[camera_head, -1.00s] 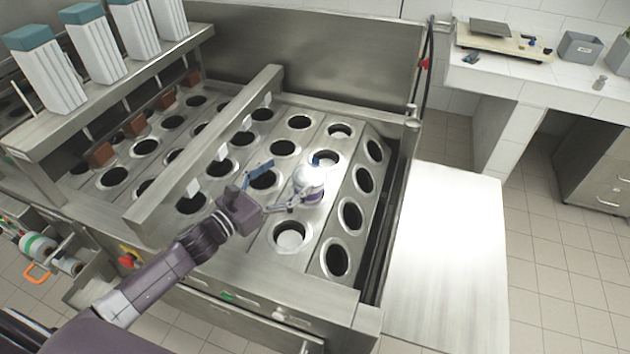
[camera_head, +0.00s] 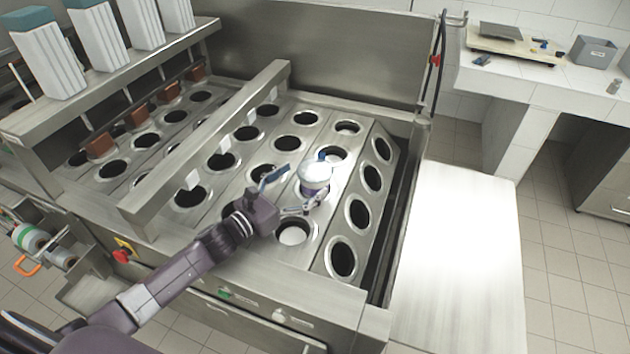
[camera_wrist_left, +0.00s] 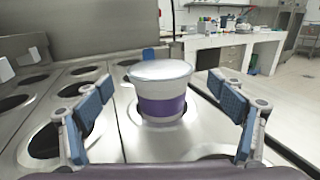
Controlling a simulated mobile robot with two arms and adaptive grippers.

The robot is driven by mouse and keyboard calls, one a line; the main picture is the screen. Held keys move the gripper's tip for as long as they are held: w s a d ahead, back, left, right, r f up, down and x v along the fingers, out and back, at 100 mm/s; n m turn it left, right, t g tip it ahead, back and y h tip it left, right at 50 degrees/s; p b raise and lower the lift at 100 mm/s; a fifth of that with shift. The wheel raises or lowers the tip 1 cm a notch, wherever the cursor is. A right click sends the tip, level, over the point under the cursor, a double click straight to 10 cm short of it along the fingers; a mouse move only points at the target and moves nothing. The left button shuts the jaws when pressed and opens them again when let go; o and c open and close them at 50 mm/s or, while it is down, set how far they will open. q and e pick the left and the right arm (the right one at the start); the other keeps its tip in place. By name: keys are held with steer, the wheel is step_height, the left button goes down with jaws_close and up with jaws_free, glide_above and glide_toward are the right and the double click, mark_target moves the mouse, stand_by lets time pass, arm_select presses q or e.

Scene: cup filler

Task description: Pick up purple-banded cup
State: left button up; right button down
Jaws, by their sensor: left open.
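The purple-banded cup (camera_wrist_left: 161,90) is white with a wide purple band and a pale flat top. In the left wrist view it stands upright at a hole of the steel plate, ahead of my left gripper (camera_wrist_left: 160,108). The two blue-padded fingers are spread, one on each side of the cup, with gaps to it. In the head view the cup (camera_head: 314,178) is on the right part of the machine, and my left gripper (camera_head: 290,188) reaches it from the left. My right gripper is not in view.
The steel machine plate (camera_head: 262,213) has rows of round holes, one near hole holding something white (camera_head: 293,235). A raised steel bar (camera_head: 215,135) runs left of my gripper. A bare steel table (camera_head: 460,255) lies right.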

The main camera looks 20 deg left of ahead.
mark_target(327, 164)
arm_select(q)
steer(key=p+x, duration=0.1)
steer(key=x, duration=0.2)
steer(key=shift+w+d+r, duration=0.1)
steer(key=shift+w, duration=0.25)
steer(key=shift+w+d, duration=0.25)
steer(key=shift+w, duration=0.2)
steer(key=shift+c, duration=0.4)
steer(key=c, duration=1.5)
